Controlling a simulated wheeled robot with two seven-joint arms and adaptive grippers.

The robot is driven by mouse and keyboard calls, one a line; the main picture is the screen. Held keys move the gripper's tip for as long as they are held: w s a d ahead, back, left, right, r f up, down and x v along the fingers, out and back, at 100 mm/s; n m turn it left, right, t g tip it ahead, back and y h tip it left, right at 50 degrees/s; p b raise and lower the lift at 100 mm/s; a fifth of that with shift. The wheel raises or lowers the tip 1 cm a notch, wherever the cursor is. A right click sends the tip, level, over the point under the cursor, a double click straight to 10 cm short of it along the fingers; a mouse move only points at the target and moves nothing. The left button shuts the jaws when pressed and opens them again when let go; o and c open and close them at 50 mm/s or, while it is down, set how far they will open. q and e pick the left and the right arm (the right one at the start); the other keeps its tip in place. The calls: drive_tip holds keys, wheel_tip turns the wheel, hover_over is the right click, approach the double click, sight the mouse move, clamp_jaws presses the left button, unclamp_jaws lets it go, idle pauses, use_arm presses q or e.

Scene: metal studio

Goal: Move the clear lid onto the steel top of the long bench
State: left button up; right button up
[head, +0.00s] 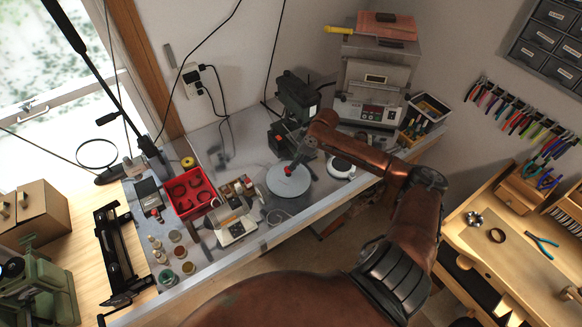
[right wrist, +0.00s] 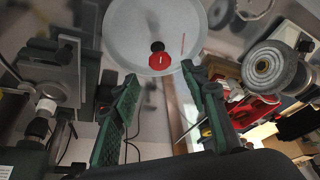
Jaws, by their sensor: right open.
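The clear lid (head: 277,183) is a pale, see-through disc with a red knob, over the steel top (head: 262,151) of the long bench, near its middle. My right gripper (head: 295,163) reaches down just above the lid. In its wrist view the green fingers (right wrist: 159,76) are spread on either side of the knob, with nothing held between them. My left gripper is out of view.
A black and green machine (head: 293,104) stands just behind the lid. A white-rimmed round item (head: 341,166) is to the right. Bare steel shows at the back left.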

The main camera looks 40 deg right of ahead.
drive_tip(key=v, duration=0.3)
drive_tip(key=shift+s+r, duration=0.1)
drive_tip(key=shift+r, duration=0.2)
drive_tip(key=shift+s+f, duration=0.1)
